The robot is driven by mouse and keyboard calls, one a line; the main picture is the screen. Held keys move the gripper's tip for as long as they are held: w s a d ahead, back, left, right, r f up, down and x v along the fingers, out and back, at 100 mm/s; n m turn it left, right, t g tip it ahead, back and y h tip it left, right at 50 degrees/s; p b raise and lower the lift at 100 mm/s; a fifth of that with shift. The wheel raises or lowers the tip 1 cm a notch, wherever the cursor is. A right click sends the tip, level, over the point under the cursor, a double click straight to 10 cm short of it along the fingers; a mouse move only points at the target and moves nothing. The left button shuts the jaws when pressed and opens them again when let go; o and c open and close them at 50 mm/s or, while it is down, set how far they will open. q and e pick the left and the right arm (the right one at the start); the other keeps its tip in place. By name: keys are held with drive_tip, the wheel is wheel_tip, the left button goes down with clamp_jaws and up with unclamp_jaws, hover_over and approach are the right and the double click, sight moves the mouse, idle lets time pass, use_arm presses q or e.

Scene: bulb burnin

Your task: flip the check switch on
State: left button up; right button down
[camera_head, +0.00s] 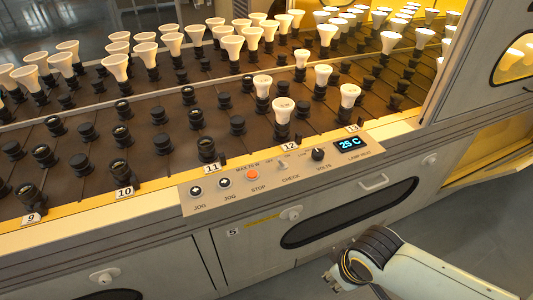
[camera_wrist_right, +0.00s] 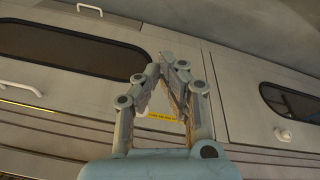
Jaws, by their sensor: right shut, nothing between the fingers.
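The check switch (camera_head: 282,163) is a small light lever on the sloped control panel (camera_head: 222,200), above the label CHECK. It is too small to tell which way it is tipped. My right gripper (camera_head: 332,279) is low in front of the cabinet, below and to the right of the switch and apart from the panel. In the right wrist view its fingers (camera_wrist_right: 170,72) meet at the tips with nothing between them, facing the cabinet front. The switch does not show in that view. My left gripper is not in view.
Behind stand rows of sockets and bulbs (camera_head: 283,108). A drawer handle (camera_head: 373,183) sticks out below the panel.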

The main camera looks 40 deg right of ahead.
drive_tip(key=w+a+r+n+p, duration=0.1)
drive_tip(key=w+r, duration=0.1)
drive_tip(key=r, duration=0.5)
drive_tip(key=w+r+p, duration=0.1)
drive_tip(key=w+r, duration=0.2)
drive_tip(key=r, duration=0.5)
wheel_tip(320, 180, up, 8)
drive_tip(key=n+g+h+p, duration=0.1)
drive_tip(key=n+g+p, duration=0.15)
drive_tip(key=n, duration=1.15)
hover_over(268, 169)
drive_tip(key=a, duration=0.2)
drive_tip(key=shift+w+a+f+b, duration=0.1)
drive_tip(key=shift+w+a+b, duration=0.1)
drive_tip(key=shift+w+b, duration=0.2)
drive_tip(key=f, duration=0.3)
drive_tip(key=d+f+b, duration=0.1)
drive_tip(key=f, duration=0.2)
drive_tip(key=f+b, duration=0.1)
drive_tip(key=f, duration=0.2)
drive_tip(key=shift+s+d+f, duration=0.25)
drive_tip(key=shift+d+f, duration=0.15)
